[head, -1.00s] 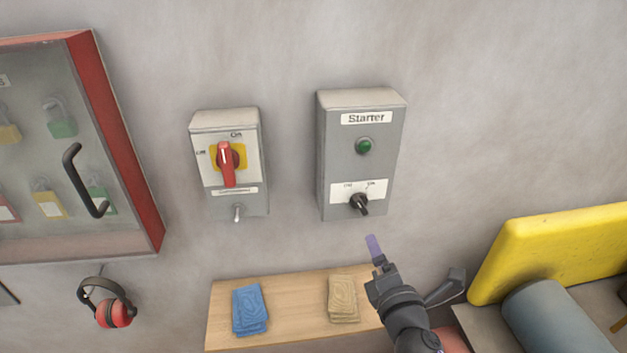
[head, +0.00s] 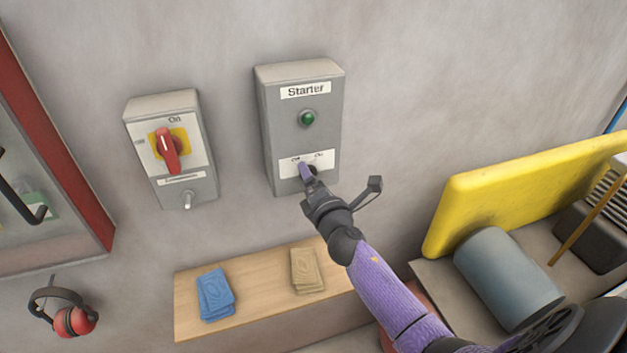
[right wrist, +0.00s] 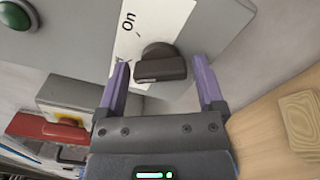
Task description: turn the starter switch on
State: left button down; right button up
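The grey starter box (head: 272,140) hangs on the wall, with a "Starter" label and a green lamp (head: 307,118). Its black switch knob (right wrist: 160,68) is near the bottom, by Off and On labels. In the head view my right gripper covers most of the knob, so its setting is hard to read there. In the right wrist view my right gripper (right wrist: 160,60) is open, with one purple finger on each side of the knob. Gaps show between the fingers and the knob. My left gripper is in neither view.
Left of the starter is a box with a red rotary handle (head: 167,150) and a small metal toggle (head: 187,200). Below is a wooden shelf (head: 255,275) with blue and tan stacks.

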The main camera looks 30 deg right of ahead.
jog(key=c, duration=0.9)
jog(key=shift+c, duration=0.2)
jog(key=shift+m, duration=0.4)
jog(key=shift+f+m, duration=0.15)
jog(key=shift+m, duration=5.45)
